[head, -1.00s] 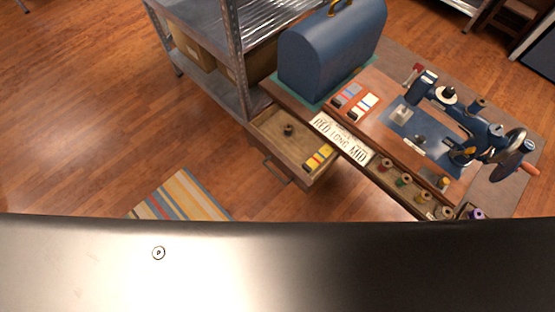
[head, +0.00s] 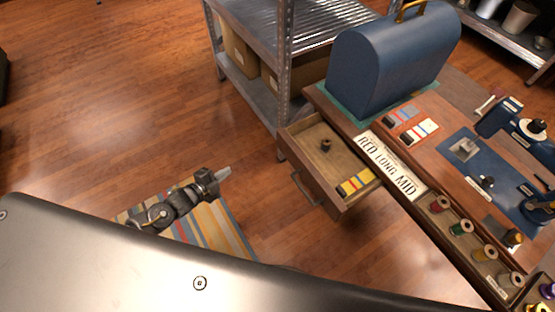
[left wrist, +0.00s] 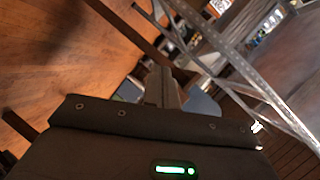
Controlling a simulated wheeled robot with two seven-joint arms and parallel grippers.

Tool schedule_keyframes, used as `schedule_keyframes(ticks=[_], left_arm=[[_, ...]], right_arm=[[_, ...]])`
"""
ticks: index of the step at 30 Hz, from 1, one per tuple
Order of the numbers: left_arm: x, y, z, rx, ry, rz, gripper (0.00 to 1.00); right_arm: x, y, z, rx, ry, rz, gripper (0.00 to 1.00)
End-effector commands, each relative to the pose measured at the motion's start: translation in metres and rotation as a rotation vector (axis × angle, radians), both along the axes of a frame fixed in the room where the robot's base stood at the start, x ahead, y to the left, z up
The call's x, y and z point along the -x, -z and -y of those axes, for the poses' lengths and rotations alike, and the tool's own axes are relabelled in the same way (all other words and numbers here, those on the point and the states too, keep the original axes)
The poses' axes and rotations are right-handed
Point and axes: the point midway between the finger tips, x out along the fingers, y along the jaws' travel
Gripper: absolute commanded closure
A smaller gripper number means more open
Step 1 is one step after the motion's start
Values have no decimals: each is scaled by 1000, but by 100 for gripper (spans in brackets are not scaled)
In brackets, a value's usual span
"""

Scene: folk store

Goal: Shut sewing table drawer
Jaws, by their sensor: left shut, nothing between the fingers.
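The sewing table (head: 440,140) stands at the right in the head view. Its wooden drawer (head: 343,203) is pulled out at the near left corner, with a dark handle (head: 306,190) on its front. Inside lie a small dark spool and a yellow, red and blue packet (head: 356,183). My left gripper (head: 222,174) is shut and empty, to the left of the drawer and apart from it, above the striped rug. In the left wrist view its fingers (left wrist: 160,86) are together. My right gripper is not in view.
A metal shelf (head: 284,75) with cardboard boxes stands behind the drawer. A blue sewing machine case (head: 385,60), a sewing machine (head: 530,130) and a tray of thread spools (head: 460,228) are on the table. The floor left of the drawer is clear, with a striped rug (head: 215,230).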

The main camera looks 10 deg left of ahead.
Motion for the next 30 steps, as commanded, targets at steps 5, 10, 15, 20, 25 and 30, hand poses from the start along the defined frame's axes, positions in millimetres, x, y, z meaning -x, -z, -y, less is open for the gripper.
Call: schedule_keyframes(ticks=[5, 10, 15, 20, 25, 30], left_arm=[[-5, -66, 48, -108, 300, 359, 100], [7, -98, 66, -139, 399, 494, 100], [7, -104, 69, -142, 408, 508, 100], [-4, -105, 79, -141, 404, 508, 100], [-26, -105, 101, -139, 403, 508, 100], [-52, -105, 127, -138, 405, 506, 100]], right_arm=[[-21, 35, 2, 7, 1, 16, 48], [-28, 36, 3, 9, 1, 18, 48], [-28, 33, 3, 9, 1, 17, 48], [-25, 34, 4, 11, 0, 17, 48], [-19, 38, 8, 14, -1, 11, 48], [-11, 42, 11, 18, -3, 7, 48]])
